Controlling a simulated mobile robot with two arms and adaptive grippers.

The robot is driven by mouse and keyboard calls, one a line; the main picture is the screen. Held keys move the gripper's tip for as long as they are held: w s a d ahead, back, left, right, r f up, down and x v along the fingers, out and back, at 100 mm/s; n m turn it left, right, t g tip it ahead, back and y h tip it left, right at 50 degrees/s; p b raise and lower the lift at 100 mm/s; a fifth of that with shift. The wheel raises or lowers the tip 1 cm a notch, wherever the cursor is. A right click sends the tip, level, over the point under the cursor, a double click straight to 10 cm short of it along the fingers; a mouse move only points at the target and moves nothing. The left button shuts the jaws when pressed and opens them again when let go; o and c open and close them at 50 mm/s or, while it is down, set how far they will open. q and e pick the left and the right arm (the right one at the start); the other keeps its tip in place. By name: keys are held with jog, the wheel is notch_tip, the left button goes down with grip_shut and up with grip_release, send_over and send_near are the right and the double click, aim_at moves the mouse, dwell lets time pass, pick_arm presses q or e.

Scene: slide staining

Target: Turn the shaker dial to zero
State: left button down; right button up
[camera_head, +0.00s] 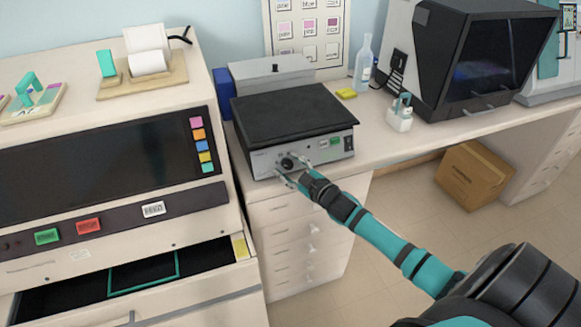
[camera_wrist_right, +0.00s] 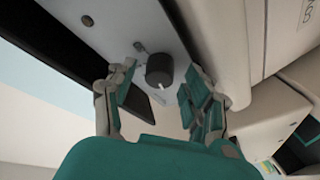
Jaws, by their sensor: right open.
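The shaker (camera_head: 300,155) is a grey box with a flat black top, standing on the counter in the head view. Its round black dial (camera_head: 287,163) is on the left part of the front panel. My right gripper (camera_head: 290,174) is in front of this panel with its fingers apart around the dial. In the right wrist view the dial (camera_wrist_right: 160,70) is a dark knob with a small white mark, between and beyond the open fingers of the right gripper (camera_wrist_right: 162,95). I cannot tell whether the fingers touch it. My left gripper is not in view.
A large beige machine (camera_head: 100,235) with an open drawer stands close on the left. A cardboard box (camera_head: 473,177) is on the floor.

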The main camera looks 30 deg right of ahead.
jog(key=s+r, duration=0.1)
jog(key=s, duration=1.1)
jog(key=shift+d+r, duration=0.2)
jog(key=shift+d, duration=0.05)
jog(key=shift+f, duration=0.1)
jog(key=s+f+m+g+h, duration=0.15)
jog(key=s+f+g, duration=0.35)
jog(key=f, duration=1.1)
jog(key=s+f+m+g+h, duration=0.1)
jog(key=s+f+m+g, duration=0.15)
jog(key=s+f, duration=0.9)
jog(key=s+a+f+g, duration=0.2)
jog(key=s+a+f, duration=0.3)
jog(key=s+f, duration=0.2)
jog(key=s+a+f+m+g+y, duration=0.1)
jog(key=s+a+f+g, duration=0.2)
jog(key=s+a+f, duration=0.2)
jog(key=s+a+f+g, duration=0.3)
jog(key=s+a+f, duration=0.1)
jog(key=s+f, duration=0.7)
jog(key=shift+s+a+f+m+y, duration=0.15)
jog(key=shift+s+a+m+y, duration=0.2)
jog(key=shift+s, duration=0.2)
